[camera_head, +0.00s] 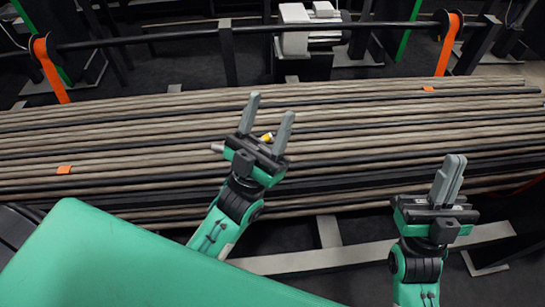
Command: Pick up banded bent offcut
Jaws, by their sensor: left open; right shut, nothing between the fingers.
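A small piece with a yellow band (267,137), likely the banded bent offcut, shows between the fingers of my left gripper (271,106). A pale grey end (217,148) shows just left of that gripper and may belong to the same piece; the gripper hides the part between. My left gripper is open, its fingers reaching over the bundle of long rods. I cannot tell whether the fingers touch the piece. My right gripper (450,170) is shut and empty, near the front edge of the rods at the right.
Long brown and black rods (400,125) lie side by side across the view, with small orange tags (64,170). Behind them runs a dark bar (170,36) with orange hooks (52,68). A white block (295,28) stands beyond it. Grey frame beams (310,259) lie in front.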

